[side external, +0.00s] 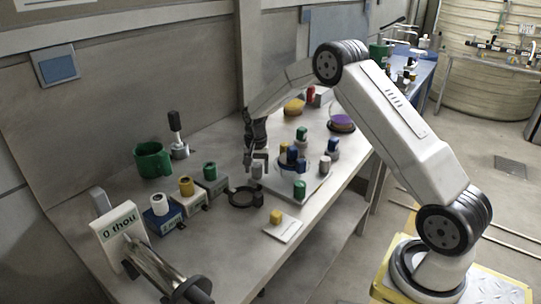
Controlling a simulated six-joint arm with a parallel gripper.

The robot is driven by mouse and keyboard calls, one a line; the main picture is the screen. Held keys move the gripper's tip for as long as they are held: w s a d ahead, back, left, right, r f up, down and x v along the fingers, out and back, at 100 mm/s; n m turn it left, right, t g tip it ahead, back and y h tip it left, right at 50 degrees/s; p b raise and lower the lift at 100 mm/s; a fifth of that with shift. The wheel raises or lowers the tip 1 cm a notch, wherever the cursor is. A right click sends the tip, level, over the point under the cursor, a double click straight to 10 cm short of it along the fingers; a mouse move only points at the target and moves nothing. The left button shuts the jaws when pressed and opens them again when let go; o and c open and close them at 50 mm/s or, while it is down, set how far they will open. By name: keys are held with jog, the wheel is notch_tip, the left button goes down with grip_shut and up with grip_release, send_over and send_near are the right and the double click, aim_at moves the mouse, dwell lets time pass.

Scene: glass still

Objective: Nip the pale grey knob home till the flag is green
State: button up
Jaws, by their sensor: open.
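My gripper (256,158) is open and points down near the left edge of the pale plate in the middle of the bench. A pale grey cylinder (257,171) stands just under its fingertips; I cannot tell if they touch or straddle it. Another pale grey knob (324,163) stands among coloured knobs on the plate (318,190). A whitish knob (157,200) tops a blue block (164,222) at the front left. Small green marks show on that block and the cream block (192,204); I cannot tell which is the flag.
A black ring (244,205) lies left of the plate. A yellow knob on a white card (276,217) is near the front edge. A green mug (153,160), a "0 thou" sign (119,222) and a metal roller (160,270) occupy the left.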

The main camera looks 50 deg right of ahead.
grip_shut()
jog(key=m, duration=0.4)
jog(key=shift+m, duration=1.8)
